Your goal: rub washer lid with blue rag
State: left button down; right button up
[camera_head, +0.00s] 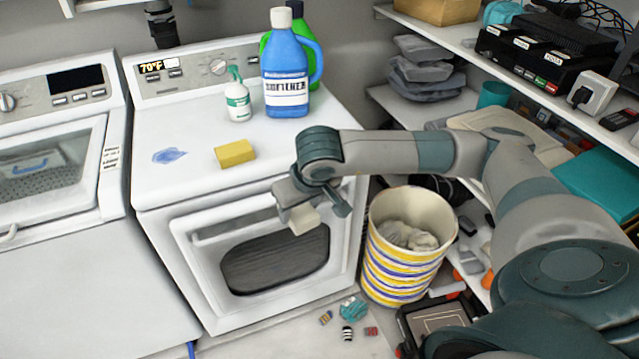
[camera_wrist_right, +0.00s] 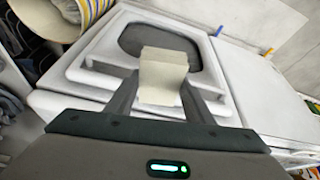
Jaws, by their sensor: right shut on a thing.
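My right gripper (camera_head: 298,208) is in front of the right machine's upper front edge, above its door. It is shut on a pale cream block (camera_head: 304,219); the block also shows between the fingers in the right wrist view (camera_wrist_right: 163,78). No blue rag is clearly seen. A flat blue patch (camera_head: 169,155) lies on the right machine's white top; I cannot tell whether it is cloth or a stain. My left gripper is not in view.
A yellow sponge (camera_head: 235,153), a small white-green bottle (camera_head: 237,100) and a blue softener jug (camera_head: 286,75) stand on the right machine (camera_head: 190,190). A striped bin (camera_head: 405,262) stands right of it. Shelves (camera_head: 455,45) line the right side. Small items litter the floor.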

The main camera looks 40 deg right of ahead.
jog(key=s+a+f, duration=0.1)
jog(key=a+f, duration=0.5)
jog(key=a, duration=0.3)
jog(key=shift+s+n, duration=0.35)
jog(key=shift+n, duration=0.05)
jog(key=shift+a, duration=0.25)
